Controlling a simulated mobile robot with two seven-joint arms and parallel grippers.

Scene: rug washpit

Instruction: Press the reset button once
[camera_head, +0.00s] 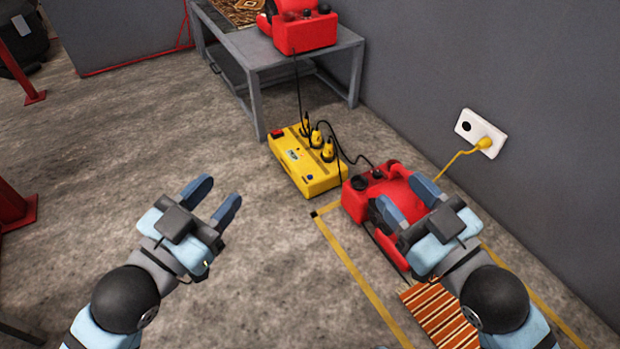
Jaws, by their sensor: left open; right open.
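A yellow power box (306,170) lies on the floor in the middle of the view, with several yellow plugs in its top. I cannot read a reset label on either. My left gripper (216,199) is open and empty, to the left of the box and nearer to me. My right gripper (407,201) is open, in front of the red machine and to the right of the box. Neither gripper touches the box.
A red machine (358,200) stands right of the box, by a striped rug (438,312) and yellow floor lines. A grey table (262,57) carries another red machine (306,34). Black cables run from the box. A wall socket (481,133) holds a yellow plug.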

